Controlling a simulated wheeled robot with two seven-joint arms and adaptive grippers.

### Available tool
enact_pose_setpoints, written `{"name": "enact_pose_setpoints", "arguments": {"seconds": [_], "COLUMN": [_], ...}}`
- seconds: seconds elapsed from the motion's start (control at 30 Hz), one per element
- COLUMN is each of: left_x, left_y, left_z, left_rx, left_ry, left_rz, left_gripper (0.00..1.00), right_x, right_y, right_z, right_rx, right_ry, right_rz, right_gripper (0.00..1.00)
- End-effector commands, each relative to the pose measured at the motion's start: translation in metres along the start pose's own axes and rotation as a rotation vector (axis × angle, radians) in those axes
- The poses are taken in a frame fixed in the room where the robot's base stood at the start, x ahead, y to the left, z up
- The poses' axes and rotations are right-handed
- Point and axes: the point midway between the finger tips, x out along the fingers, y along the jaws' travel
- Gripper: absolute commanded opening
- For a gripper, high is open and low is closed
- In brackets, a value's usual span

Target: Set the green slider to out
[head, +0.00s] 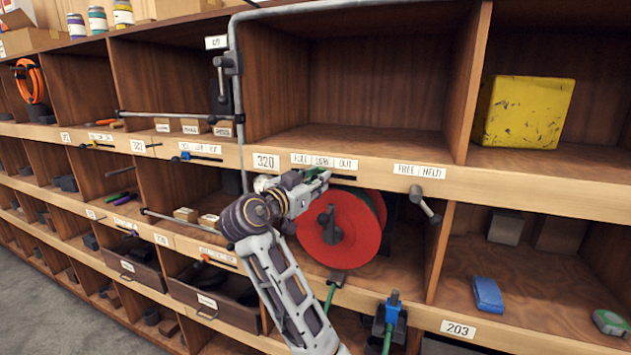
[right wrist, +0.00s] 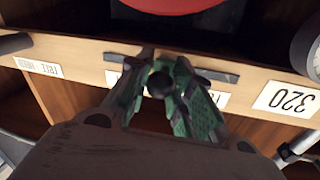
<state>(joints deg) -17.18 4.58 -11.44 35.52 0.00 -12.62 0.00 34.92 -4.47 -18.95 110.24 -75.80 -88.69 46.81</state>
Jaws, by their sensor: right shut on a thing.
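The slider's label strip, reading full, low and out from left to right (head: 324,161), is on the shelf edge beside the 320 tag. Its dark slot (head: 344,177) shows just right of my right gripper (head: 320,178). In the right wrist view, upside down, the gripper (right wrist: 161,82) is shut on a small dark round knob at the slot, with slot showing on both sides (right wrist: 122,58). Green shows on the fingers; the slider's own green cannot be told apart from it. The slider's exact position against the labels is hard to tell. My left gripper is not in view.
A red reel (head: 345,250) hangs below the slider, close under my right gripper. A grey lever (head: 424,205) juts out at right under the "free held" label. A grey pipe (head: 237,100) runs vertically at left. The bin above (head: 350,140) is empty.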

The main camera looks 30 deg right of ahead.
Motion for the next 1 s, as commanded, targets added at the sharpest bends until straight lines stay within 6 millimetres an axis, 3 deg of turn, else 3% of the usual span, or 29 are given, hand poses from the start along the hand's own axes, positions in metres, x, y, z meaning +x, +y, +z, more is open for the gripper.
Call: {"name": "enact_pose_setpoints", "arguments": {"seconds": [0.73,1.0], "left_x": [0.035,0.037], "left_y": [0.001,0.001], "left_z": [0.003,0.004], "left_rx": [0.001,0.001], "left_ry": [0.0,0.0], "left_rz": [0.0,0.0], "left_gripper": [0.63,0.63], "right_x": [0.011,0.012], "right_y": [0.055,0.062], "right_z": [-0.009,-0.012], "right_rx": [0.005,0.003], "right_ry": [0.0,0.0], "right_rz": [-0.001,0.002], "right_gripper": [0.0,0.0]}}
